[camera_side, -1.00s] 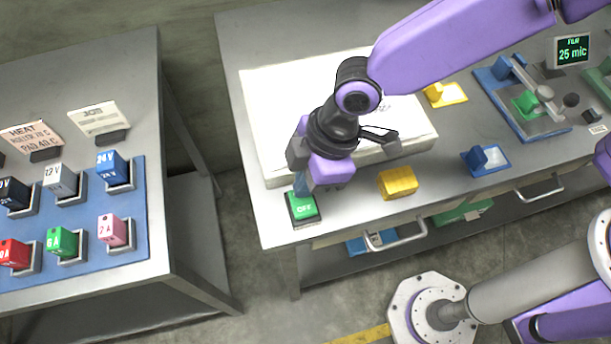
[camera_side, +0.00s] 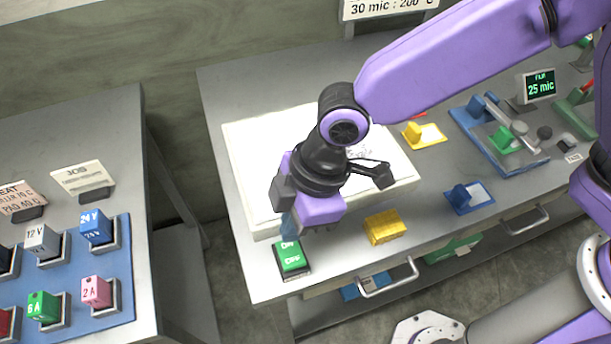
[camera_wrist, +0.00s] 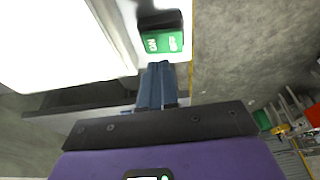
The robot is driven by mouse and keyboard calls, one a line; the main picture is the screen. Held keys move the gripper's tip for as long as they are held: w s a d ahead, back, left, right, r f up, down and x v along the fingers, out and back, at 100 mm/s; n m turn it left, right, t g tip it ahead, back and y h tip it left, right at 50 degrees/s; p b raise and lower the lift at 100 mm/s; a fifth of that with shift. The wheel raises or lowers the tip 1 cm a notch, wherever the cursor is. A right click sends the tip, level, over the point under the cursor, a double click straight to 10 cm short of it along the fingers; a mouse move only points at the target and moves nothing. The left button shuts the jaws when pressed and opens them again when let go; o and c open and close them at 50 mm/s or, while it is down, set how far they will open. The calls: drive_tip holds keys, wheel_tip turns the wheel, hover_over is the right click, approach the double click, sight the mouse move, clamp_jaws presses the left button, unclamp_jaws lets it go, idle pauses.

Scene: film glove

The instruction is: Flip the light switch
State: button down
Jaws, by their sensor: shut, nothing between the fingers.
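The light switch (camera_side: 291,259) is a green rocker marked ON and OFF in a dark base, at the near left corner of the right-hand table. My gripper (camera_side: 290,224) is shut and empty, with its blue fingers just above the ON end in the side view. In the wrist view the switch (camera_wrist: 162,42) shows whole, just beyond the fingertips (camera_wrist: 160,66). A small gap seems to separate them; contact cannot be told for sure. A white panel (camera_side: 262,226) lies behind the switch, partly hidden by my arm.
A yellow block (camera_side: 385,227) sits right of the switch. Blue (camera_side: 468,197) and yellow (camera_side: 424,134) holders and a blue fixture (camera_side: 495,133) stand farther right. The left table (camera_side: 110,140) carries several coloured rockers and cards. A drawer handle (camera_side: 388,280) projects below the table edge.

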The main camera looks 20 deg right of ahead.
drive_tip(key=w+v, duration=0.1)
drive_tip(key=v, duration=0.9)
drive_tip(key=shift+w, duration=0.35)
